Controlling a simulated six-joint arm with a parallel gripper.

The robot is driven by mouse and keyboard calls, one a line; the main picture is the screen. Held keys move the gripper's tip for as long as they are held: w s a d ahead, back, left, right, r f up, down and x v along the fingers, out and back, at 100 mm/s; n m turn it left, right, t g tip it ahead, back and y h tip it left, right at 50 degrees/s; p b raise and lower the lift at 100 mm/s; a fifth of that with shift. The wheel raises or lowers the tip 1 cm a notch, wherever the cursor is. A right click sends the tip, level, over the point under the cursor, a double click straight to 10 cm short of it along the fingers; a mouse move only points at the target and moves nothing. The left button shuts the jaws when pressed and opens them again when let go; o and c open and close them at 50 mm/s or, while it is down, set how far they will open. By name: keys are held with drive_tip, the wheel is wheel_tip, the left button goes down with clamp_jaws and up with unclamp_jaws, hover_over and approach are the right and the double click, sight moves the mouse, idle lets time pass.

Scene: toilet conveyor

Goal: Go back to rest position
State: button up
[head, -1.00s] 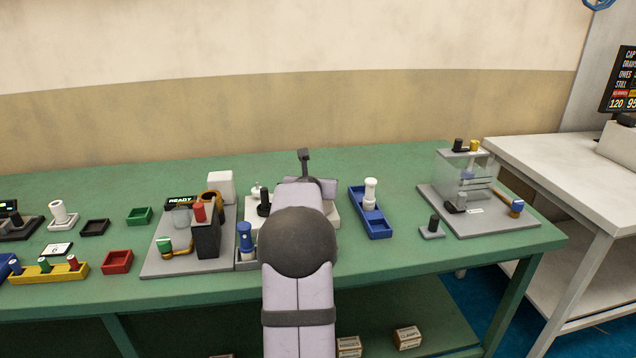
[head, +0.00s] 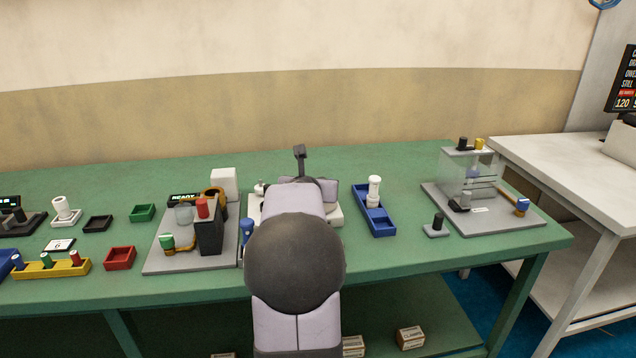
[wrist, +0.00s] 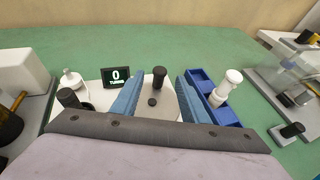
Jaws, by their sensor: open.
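My gripper (wrist: 160,76) is open in the wrist view, with its two blue fingers spread apart and nothing held between them. Beyond the fingers is a white station (wrist: 170,88) with a black knob (wrist: 159,78). The fingers hide parts of this station.
A blue tray (head: 381,226) holding a white cylinder (head: 374,188) stands right of my arm. Left is a grey station (head: 160,262) with a dark block (head: 209,238). A clear-walled station (head: 470,178) stands farther right. Bare table lies behind the stations.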

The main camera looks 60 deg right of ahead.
idle(0.3)
drive_tip(key=w+a+r+m+y+p, duration=0.1)
drive_tip(key=w+a+r+m+p, duration=0.15)
drive_tip(key=a+m, duration=0.4)
drive_tip(key=w+a+r+m+p, duration=0.25)
drive_tip(key=a+r+m, duration=0.2)
drive_tip(key=a, duration=0.25)
drive_tip(key=s+a+f+m+y+p, duration=0.1)
drive_tip(key=a+m+y+p, duration=0.1)
drive_tip(key=a+m, duration=0.5)
drive_tip(key=s+a+f+m+y+p, duration=0.2)
drive_tip(key=a+m, duration=0.2)
drive_tip(key=a, duration=0.5)
drive_tip(key=s+a+f+g+y+b, duration=0.25)
drive_tip(key=s+a+f, duration=0.25)
drive_tip(key=a+f, duration=0.3)
drive_tip(key=s+a+f+m+g+y+b, duration=0.15)
drive_tip(key=s+a+f+b, duration=0.25)
drive_tip(key=s+a+f, duration=0.45)
drive_tip(key=s+a+f+n+g+y+b, duration=0.1)
drive_tip(key=s+a+f+g+y+b, duration=0.15)
drive_tip(key=a+f, duration=0.6)
wheel_tip(320, 180, up, 18)
drive_tip(key=d+p, duration=0.3)
drive_tip(key=p, duration=1.6)
drive_tip(key=shift+w+t+y, duration=0.2)
drive_tip(key=shift+t+y, duration=0.15)
drive_tip(key=shift+y, duration=0.1)
